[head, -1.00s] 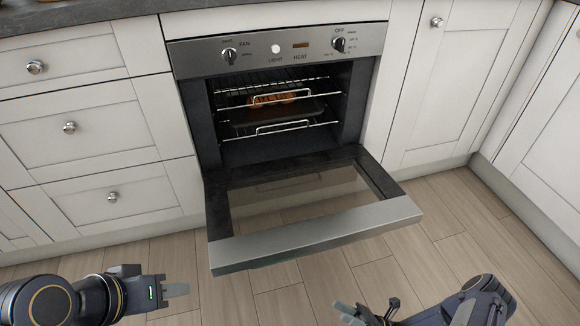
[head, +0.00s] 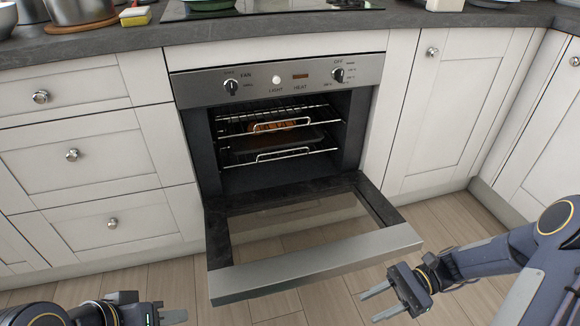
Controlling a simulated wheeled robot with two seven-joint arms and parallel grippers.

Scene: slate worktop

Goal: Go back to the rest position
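My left gripper (head: 170,313) is low at the left edge of the open oven door, partly cut off by the bottom of the head view. Its fingers look close together, but I cannot tell whether they are shut. My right gripper (head: 376,302) is to the right of the door's front edge, over the floor. Its two fingers are apart with nothing between them. The oven (head: 277,78) stands with its door (head: 315,266) folded down. Inside, a browned food item (head: 272,127) sits on the upper rack above a dark tray (head: 280,141).
White drawers (head: 85,150) are left of the oven and white cupboards (head: 445,110) right. The slate worktop (head: 130,36) above carries a hob (head: 270,8), pots and a yellow sponge (head: 135,13). Wooden floor (head: 455,225) is free right of the door.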

